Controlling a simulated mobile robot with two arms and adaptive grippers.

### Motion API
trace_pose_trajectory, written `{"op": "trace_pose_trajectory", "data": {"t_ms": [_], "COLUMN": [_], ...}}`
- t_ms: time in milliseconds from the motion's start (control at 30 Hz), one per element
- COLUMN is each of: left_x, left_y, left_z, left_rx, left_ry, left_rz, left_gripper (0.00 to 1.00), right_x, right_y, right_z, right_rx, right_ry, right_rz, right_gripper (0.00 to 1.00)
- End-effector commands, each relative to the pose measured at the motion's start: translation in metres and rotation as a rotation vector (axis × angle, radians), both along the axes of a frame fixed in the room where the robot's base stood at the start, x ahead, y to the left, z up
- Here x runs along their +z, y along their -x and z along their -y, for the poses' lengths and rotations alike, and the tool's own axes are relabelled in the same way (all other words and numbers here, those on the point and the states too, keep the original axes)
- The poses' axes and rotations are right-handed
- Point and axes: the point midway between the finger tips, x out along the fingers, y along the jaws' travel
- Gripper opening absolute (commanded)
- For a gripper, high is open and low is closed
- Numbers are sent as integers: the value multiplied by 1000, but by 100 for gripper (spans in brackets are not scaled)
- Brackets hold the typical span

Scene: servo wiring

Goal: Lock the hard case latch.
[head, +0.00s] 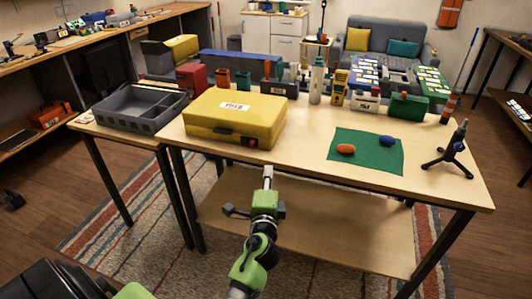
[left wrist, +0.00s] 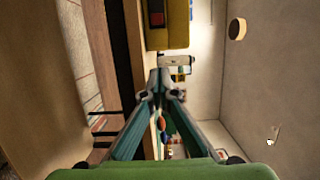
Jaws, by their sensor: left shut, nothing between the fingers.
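The yellow hard case (head: 236,116) lies closed on the table near its front left. Its front face has a dark latch part (head: 222,131) and a small red part (head: 251,141); whether the latch is locked cannot be made out. My left gripper (head: 268,168) is shut and empty, in front of the table's front edge and just right of and below the case's front. In the left wrist view, the shut fingertips (left wrist: 160,76) are apart from the yellow case (left wrist: 176,28), whose red part (left wrist: 156,18) shows at the top. My right gripper is not in view.
A grey tray (head: 130,122) stands left of the case on a side table. A green mat (head: 365,160) with an orange and a blue item lies to the right, next to a small black tripod (head: 447,160). Bottles and boxes line the back. The table between case and mat is clear.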

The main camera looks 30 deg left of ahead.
Motion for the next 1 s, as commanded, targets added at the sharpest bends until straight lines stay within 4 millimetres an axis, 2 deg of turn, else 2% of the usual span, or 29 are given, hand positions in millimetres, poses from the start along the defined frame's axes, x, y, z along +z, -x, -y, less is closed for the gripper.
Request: {"op": "trace_pose_trajectory", "data": {"t_ms": [233,367,800,867,1000], "left_x": [-1,0,-2,1,0], "left_y": [-2,-12,-90,-86,-81], "left_z": [0,-6,-49,-60,-76], "left_rx": [-2,-2,-1,-1,-2], "left_ry": [3,2,2,2,1], "left_rz": [-1,0,0,-4,-3], "left_gripper": [0,0,0,0,0], "right_x": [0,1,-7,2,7], "right_y": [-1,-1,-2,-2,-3], "right_z": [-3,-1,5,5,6], "right_rx": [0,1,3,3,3], "right_ry": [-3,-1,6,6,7], "right_rz": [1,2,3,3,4], "right_gripper": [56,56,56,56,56]}}
